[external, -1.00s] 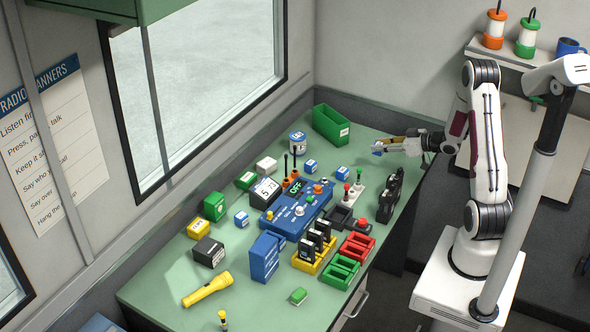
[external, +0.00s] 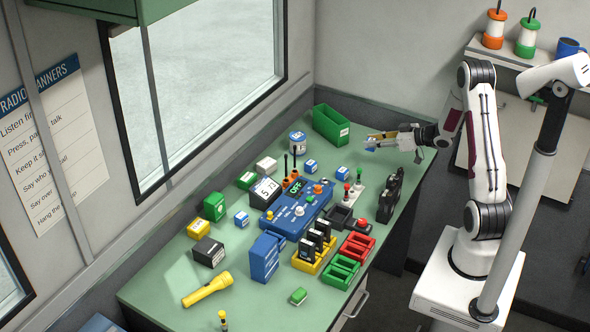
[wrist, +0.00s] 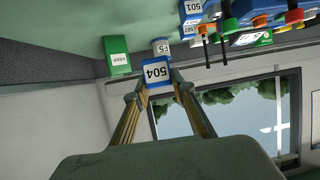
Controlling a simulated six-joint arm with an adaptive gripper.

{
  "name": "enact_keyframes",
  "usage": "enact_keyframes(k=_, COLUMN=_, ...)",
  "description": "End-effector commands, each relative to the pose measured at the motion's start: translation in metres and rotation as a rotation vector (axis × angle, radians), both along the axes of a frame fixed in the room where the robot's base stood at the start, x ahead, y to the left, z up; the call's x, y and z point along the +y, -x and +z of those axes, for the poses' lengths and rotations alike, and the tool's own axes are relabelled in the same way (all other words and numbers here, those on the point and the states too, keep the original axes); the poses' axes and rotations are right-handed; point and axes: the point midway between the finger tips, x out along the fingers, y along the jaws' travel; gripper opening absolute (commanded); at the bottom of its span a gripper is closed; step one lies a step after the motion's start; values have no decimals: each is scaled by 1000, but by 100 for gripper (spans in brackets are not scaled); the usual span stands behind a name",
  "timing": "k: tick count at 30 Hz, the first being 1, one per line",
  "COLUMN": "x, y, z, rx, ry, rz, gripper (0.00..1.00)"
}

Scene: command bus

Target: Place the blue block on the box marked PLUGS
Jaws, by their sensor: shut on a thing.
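My gripper (external: 377,141) is above the far right part of the green table. It is shut on a blue block (external: 371,149) and holds it off the surface. In the wrist view the blue block (wrist: 157,73) has a white label reading 504 and sits between the fingertips (wrist: 160,86).
An open green bin (external: 331,125) and a white-and-blue tin (external: 297,141) stand at the back. Other small blue blocks (external: 342,173) lie nearby. A blue console (external: 296,210) with upright antennas and knobs fills the middle. A black radio (external: 390,195) stands near the right edge.

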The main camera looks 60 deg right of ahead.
Motion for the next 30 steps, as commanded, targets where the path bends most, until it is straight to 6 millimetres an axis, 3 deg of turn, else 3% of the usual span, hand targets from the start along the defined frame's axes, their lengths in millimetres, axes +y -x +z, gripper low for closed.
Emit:
enact_keyframes(k=17, x=5, y=-97, z=15, rx=-2, ry=3, rz=184, gripper=3)
enact_keyframes(k=30, x=26, y=-163, z=24, rx=-1, ry=1, rz=325, gripper=3)
